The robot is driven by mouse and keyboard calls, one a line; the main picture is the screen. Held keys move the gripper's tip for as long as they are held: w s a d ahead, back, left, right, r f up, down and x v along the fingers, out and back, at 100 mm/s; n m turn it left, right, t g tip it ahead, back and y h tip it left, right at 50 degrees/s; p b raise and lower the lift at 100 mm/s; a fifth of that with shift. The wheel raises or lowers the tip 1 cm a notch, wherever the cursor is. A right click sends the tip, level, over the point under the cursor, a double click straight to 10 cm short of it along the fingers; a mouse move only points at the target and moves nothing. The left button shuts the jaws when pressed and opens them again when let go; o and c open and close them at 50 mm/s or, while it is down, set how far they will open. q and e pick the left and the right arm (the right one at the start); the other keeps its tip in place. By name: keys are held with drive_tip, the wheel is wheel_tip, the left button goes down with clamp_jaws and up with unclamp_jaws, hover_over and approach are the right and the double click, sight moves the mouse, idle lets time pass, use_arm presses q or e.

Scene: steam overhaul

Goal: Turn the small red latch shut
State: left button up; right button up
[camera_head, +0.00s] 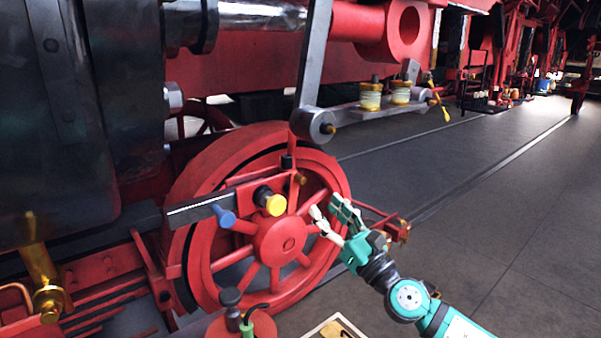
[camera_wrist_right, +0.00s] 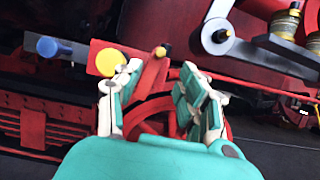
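The small red latch (camera_head: 294,194) is at the right end of a red plate in front of the spoked wheel, with a brass-coloured tip. In the right wrist view the latch (camera_wrist_right: 148,78) stands tilted, its brass tip at the top, between my fingers in the picture. My right gripper (camera_head: 327,204) is open, to the right of the latch and a little lower in the head view. In the right wrist view the right gripper's fingers (camera_wrist_right: 162,72) are spread with nothing clearly held. I cannot tell whether the left finger touches the latch. My left gripper is not in view.
A yellow knob (camera_head: 275,205) and a blue knob (camera_head: 224,217) stick out left of the latch. The red wheel (camera_head: 328,165) is behind. A metal link (camera_head: 313,122) hangs above. A red round stand (camera_head: 264,326) is below. Floor at right is clear.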

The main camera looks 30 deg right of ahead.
sight(304, 182)
drive_tip(key=p+x, duration=0.2)
drive_tip(key=x, duration=0.6)
drive_tip(key=shift+w+r+p, duration=0.1)
drive_tip(key=shift+w+p, duration=0.05)
drive_tip(key=shift+p, duration=0.25)
drive_tip(key=shift+x, duration=0.8)
clamp_jaws()
